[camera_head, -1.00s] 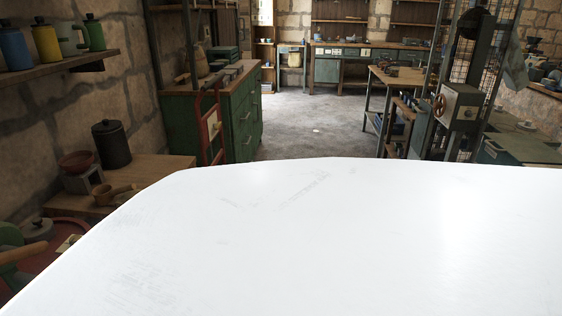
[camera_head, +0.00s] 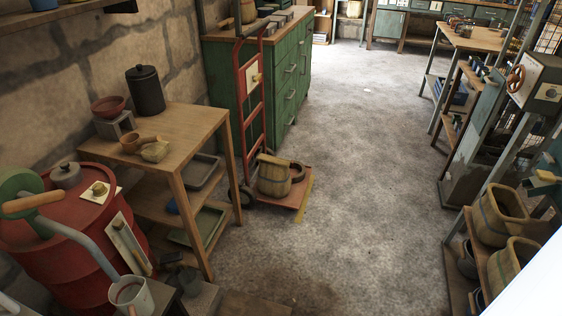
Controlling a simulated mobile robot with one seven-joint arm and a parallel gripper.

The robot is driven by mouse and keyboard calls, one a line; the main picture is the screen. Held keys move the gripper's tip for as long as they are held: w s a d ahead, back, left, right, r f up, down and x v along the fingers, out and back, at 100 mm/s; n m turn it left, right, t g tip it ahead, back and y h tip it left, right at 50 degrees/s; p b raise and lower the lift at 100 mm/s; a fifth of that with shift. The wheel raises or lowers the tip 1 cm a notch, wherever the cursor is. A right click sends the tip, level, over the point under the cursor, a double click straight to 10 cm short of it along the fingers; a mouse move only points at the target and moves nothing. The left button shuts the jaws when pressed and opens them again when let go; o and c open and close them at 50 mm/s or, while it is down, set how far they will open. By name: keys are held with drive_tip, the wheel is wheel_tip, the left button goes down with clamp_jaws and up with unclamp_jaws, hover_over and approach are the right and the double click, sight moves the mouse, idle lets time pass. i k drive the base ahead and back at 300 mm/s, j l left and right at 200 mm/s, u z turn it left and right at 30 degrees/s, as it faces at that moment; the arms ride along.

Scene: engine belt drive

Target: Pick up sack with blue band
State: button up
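I cannot make out a sack with a blue band in this view. Two tan, open-topped containers (camera_head: 497,216) stand on the low rack at the right; whether they are buckets or sacks is unclear, and no blue band shows on them. Another tan container (camera_head: 273,176) stands on the red hand truck. My gripper is not in view.
Grey floor (camera_head: 350,170) runs clear down the middle. At left are a wooden table (camera_head: 190,125), a red drum (camera_head: 62,225) and the red hand truck (camera_head: 303,197) by a green cabinet (camera_head: 250,80). Racks and a machine (camera_head: 475,135) line the right.

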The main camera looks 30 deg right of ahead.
sight(274, 180)
drive_tip(key=z, duration=0.85)
drive_tip(key=i+l+u, duration=0.15)
drive_tip(key=i+l, duration=0.4)
drive_tip(key=i, duration=0.35)
drive_tip(key=i+l+u, duration=0.1)
drive_tip(key=i+l, duration=0.5)
drive_tip(key=i, duration=0.25)
drive_tip(key=i+l+u, duration=0.15)
drive_tip(key=i+l, duration=0.55)
drive_tip(key=i, duration=0.15)
drive_tip(key=i+j, duration=0.1)
drive_tip(key=i, duration=0.3)
